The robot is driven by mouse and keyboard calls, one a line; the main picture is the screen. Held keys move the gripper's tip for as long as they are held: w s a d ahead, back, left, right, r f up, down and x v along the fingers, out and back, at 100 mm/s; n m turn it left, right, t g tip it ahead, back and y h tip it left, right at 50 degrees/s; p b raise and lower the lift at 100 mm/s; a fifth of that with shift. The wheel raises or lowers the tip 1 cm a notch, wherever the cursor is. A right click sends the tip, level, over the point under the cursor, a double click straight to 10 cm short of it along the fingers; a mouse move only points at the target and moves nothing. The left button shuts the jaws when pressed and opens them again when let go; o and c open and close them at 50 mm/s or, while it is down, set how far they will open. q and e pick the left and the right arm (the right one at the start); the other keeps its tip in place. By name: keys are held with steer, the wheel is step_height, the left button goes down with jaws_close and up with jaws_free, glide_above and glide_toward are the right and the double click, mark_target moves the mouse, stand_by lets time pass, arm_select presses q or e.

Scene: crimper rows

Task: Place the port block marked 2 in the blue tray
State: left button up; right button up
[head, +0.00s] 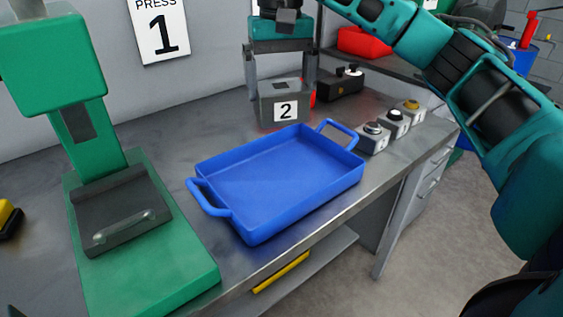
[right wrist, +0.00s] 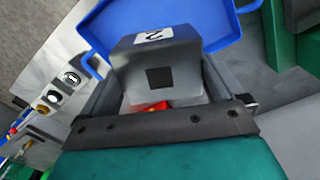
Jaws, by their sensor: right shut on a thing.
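The grey port block (head: 270,109) carries a white label with a 2 and sits between the fingers of my right gripper (head: 281,88), which is shut on it. In the head view the block is just behind the far edge of the blue tray (head: 270,190); I cannot tell how far it is above the table. The tray is empty, with a handle at each end. In the right wrist view the block (right wrist: 165,75) fills the space between the fingers, with the tray (right wrist: 90,25) beyond it. My left gripper is not in view.
A green press (head: 150,265) stands left of the tray under a "PRESS 1" sign (head: 159,30). Three small button boxes (head: 397,122) stand right of the tray. A dark box (head: 340,84) with knobs is behind them. A red bin (head: 364,41) is at the back.

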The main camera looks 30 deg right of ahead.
mark_target(281, 86)
step_height(281, 86, down, 15)
steer(key=shift+r+b, duration=0.1)
steer(key=shift+b, duration=0.25)
stand_by(0.3)
steer(key=shift+f, duration=0.25)
steer(key=o, duration=1.1)
steer(key=shift+r, duration=0.1)
step_height(281, 86, up, 12)
steer(key=shift+r+p, duration=0.1)
steer(key=shift+p, duration=0.2)
